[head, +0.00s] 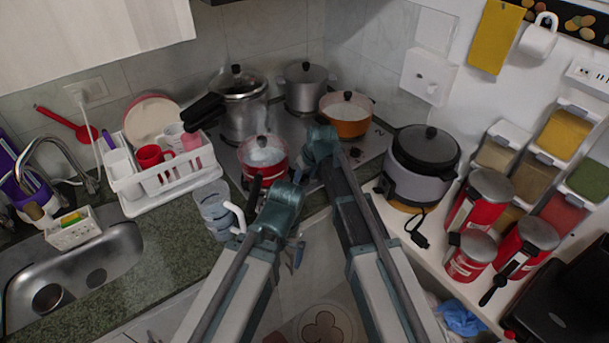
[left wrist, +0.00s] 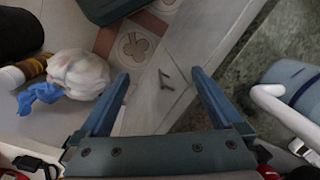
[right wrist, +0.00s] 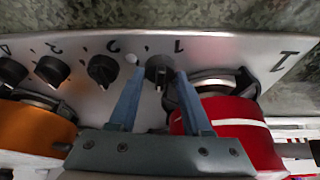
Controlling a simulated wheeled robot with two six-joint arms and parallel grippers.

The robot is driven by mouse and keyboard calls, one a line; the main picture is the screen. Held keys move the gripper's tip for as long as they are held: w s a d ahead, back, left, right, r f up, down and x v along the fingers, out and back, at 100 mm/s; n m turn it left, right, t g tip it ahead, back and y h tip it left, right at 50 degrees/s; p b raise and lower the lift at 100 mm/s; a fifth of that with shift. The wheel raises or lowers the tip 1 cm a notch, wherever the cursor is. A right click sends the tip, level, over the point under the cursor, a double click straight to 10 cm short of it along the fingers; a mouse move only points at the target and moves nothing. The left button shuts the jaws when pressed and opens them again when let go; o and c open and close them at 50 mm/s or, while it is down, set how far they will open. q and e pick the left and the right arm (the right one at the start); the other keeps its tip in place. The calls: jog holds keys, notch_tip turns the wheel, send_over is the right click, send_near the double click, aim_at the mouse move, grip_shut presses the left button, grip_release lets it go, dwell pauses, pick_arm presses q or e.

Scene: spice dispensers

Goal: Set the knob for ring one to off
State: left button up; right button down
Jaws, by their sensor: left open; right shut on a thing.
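The knob for ring one (right wrist: 159,70) is a black round knob at the cooktop's front edge, under the printed 1 in the right wrist view. My right gripper (right wrist: 160,78) is shut on it, one blue finger on each side. In the head view my right gripper (head: 318,158) is at the cooktop (head: 292,135) front, and the knob is hidden there. My left gripper (left wrist: 158,76) is open and empty, over the floor and counter side. The red pot (right wrist: 240,120) stands beside the ring one knob, close to a right finger.
Several more black knobs, such as the ring two knob (right wrist: 102,70), line the panel. An orange pot (head: 346,118) and a pressure cooker (head: 240,105) stand on the cooktop. A water pitcher (head: 214,210) is at the counter edge. A rice cooker (head: 422,165) stands right.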

jog(key=shift+n+y, duration=0.3)
jog(key=shift+n, duration=0.4)
jog(key=shift+c, duration=1.8)
grip_release()
jog(key=shift+r, duration=0.1)
jog(key=p+v, duration=1.2)
jog(key=v, duration=0.1)
jog(key=shift+r+p, duration=0.3)
jog(key=shift+p, duration=0.1)
jog(key=shift+f, duration=0.15)
jog(key=b+x, duration=1.2)
jog(key=x, duration=0.1)
jog(key=shift+f+b, duration=0.25)
jog(key=shift+b, duration=0.1)
jog(key=shift+r, duration=0.1)
